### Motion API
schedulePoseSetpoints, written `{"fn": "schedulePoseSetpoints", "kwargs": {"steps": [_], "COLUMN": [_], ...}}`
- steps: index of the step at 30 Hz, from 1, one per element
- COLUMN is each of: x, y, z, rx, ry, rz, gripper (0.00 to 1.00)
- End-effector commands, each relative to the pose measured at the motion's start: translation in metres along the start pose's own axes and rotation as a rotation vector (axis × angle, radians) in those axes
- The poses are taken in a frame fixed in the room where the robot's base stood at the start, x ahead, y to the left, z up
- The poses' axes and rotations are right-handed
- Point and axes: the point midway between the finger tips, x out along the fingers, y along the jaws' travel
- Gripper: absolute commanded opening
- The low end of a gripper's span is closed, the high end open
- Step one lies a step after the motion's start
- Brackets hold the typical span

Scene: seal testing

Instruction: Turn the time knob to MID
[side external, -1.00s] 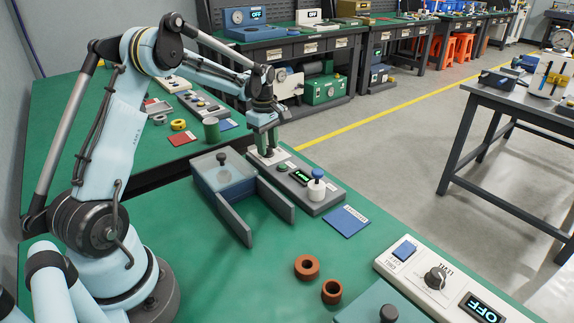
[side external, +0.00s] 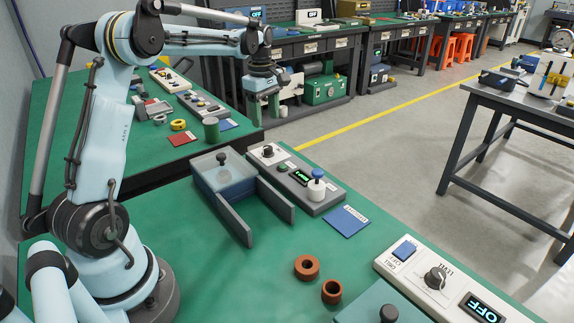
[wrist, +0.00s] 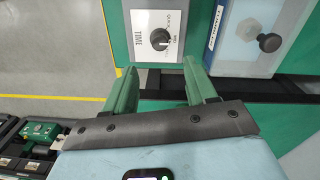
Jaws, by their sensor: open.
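The time knob (side external: 267,151) is a small black dial on a white plate at the far end of a grey control box (side external: 318,205). In the wrist view the knob (wrist: 160,38) sits on its white panel (wrist: 146,20) beside the printed word TIME. Small position labels are around it; I cannot read clearly which one its pointer faces. My gripper (side external: 264,113) is raised above the knob, apart from it, with green fingers pointing down. In the wrist view my gripper (wrist: 160,76) has its two fingers spread with nothing between them.
Brown rings (side external: 307,266) and another dial panel (side external: 437,278) are at the front. Space around my raised gripper looks clear.

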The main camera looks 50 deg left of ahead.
Motion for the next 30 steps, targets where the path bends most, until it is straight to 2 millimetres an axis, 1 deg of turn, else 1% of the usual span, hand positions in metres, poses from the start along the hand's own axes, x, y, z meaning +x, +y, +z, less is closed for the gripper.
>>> {"fn": "schedulePoseSetpoints", "kwargs": {"steps": [1, 6, 11, 20, 23, 25, 29, 30], "x": [-0.008, -0.023, -0.028, -0.029, -0.033, -0.038, -0.051, -0.054], "y": [0.000, 0.000, 0.000, -0.001, -0.003, -0.008, -0.023, -0.029], "z": [0.000, 0.000, 0.000, 0.001, 0.009, 0.020, 0.049, 0.059], "rx": [0.000, 0.000, 0.000, 0.005, 0.050, 0.117, 0.309, 0.376], "ry": [0.000, 0.000, 0.000, 0.000, 0.004, 0.011, 0.034, 0.043], "rz": [0.000, 0.000, 0.000, 0.002, 0.015, 0.036, 0.096, 0.116], "gripper": [0.56, 0.56, 0.56, 0.56, 0.56, 0.56, 0.56, 0.56]}}
